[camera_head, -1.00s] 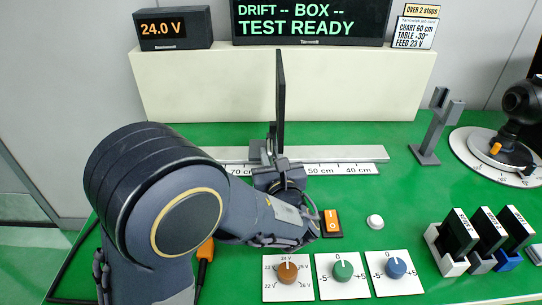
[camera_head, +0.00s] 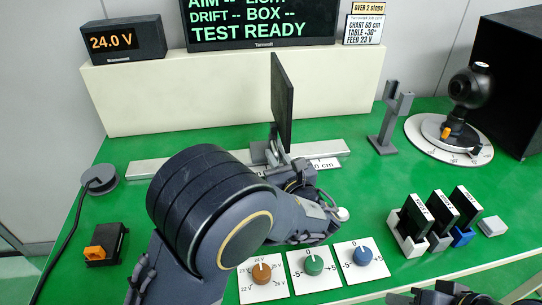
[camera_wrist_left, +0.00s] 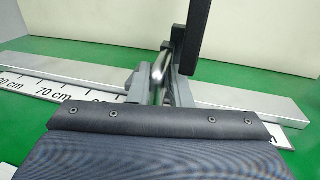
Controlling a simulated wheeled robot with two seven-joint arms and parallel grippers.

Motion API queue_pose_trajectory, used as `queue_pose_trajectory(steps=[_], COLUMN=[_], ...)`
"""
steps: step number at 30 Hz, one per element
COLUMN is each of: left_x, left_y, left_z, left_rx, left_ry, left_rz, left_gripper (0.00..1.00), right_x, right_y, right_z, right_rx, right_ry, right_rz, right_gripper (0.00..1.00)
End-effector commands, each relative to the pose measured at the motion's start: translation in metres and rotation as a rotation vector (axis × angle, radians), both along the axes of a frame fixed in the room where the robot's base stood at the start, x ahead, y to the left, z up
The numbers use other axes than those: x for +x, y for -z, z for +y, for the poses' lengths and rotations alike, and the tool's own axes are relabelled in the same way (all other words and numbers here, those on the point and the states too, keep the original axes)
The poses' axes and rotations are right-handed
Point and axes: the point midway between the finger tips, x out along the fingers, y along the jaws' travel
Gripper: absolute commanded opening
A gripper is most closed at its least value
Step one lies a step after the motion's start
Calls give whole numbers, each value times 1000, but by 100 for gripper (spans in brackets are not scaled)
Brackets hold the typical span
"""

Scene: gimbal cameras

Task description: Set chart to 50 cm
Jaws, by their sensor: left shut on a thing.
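The chart (camera_head: 282,100) is a thin dark upright panel, seen nearly edge-on, on a grey carriage on a pale metal rail (camera_head: 145,170). The left wrist view shows the panel (camera_wrist_left: 192,40), its carriage (camera_wrist_left: 183,88) and the rail (camera_wrist_left: 30,62). The scale strip (camera_wrist_left: 55,92) reads 70 cm left of the carriage; the part at the carriage is hidden. In the head view, a strip end reading "0 cm" (camera_head: 325,163) shows right of my gripper. My left gripper (camera_head: 283,165) is shut on the chart's carriage. Dark parts of mine at the bottom right leave the right gripper unclear.
A display (camera_head: 262,20) reads TEST READY; a job card (camera_head: 362,32) reads CHART 60 cm. A grey forked post (camera_head: 388,120) and a camera on a round dial (camera_head: 465,100) stand right. Three knobs (camera_head: 314,264) and a block rack (camera_head: 408,240) are in front.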

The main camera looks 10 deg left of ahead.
Motion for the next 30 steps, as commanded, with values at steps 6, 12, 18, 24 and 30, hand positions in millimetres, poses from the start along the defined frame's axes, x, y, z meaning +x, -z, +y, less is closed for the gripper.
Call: queue_pose_trajectory(steps=[6, 12, 18, 24, 30], left_x=[0, 0, -15, -46, -66], left_y=[0, 0, -1, -1, 0], left_z=[1, 1, -8, -24, -34], left_rx=[-2, -2, 0, -1, -2], left_ry=[-4, -2, 2, 2, -1], left_rz=[-2, -1, -1, -2, -1], left_gripper=[31, 31, 31, 31, 31], right_x=[0, 0, 0, 0, 0], right_y=[0, 0, -2, -5, -6], right_z=[0, 0, 0, 0, 0], right_rx=[0, 0, 0, 0, 0], right_ry=[0, 0, 0, 0, 0], right_rz=[0, 0, 0, 0, 0], right_gripper=[36, 36, 36, 36, 36])
